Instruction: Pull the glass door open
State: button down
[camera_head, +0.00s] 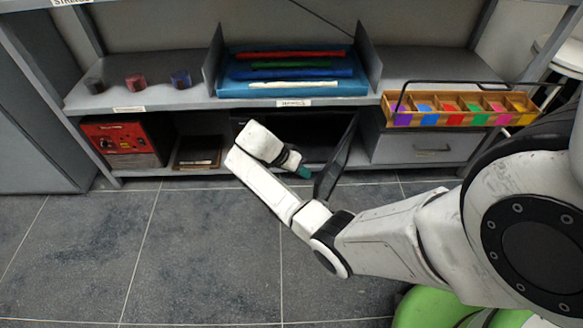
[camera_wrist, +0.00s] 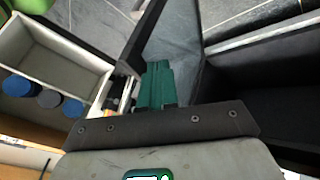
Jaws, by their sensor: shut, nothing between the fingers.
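The glass door (camera_head: 338,158) is a dark-framed panel in the lower middle of the shelf unit. It stands swung out from the dark cabinet opening (camera_head: 290,128), hinged on the right side. My gripper (camera_head: 303,171) is at the door's inner side, near its free lower end. Its teal fingers are shut and empty. In the wrist view the teal fingers (camera_wrist: 155,85) lie close beside what looks like the door's pane (camera_wrist: 178,42). I cannot tell whether they touch it. The dark cabinet interior (camera_wrist: 265,90) is on the right there.
A grey drawer (camera_head: 432,149) is right of the door, below a tray of coloured compartments (camera_head: 455,118). A red instrument (camera_head: 122,140) sits at lower left. A pale box (camera_wrist: 55,50) with blue cylinders (camera_wrist: 48,99) is left in the wrist view. The tiled floor in front is clear.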

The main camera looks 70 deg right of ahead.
jog(key=shift+s+a, duration=0.2)
jog(key=shift+s, duration=0.95)
jog(key=shift+s+r, duration=0.1)
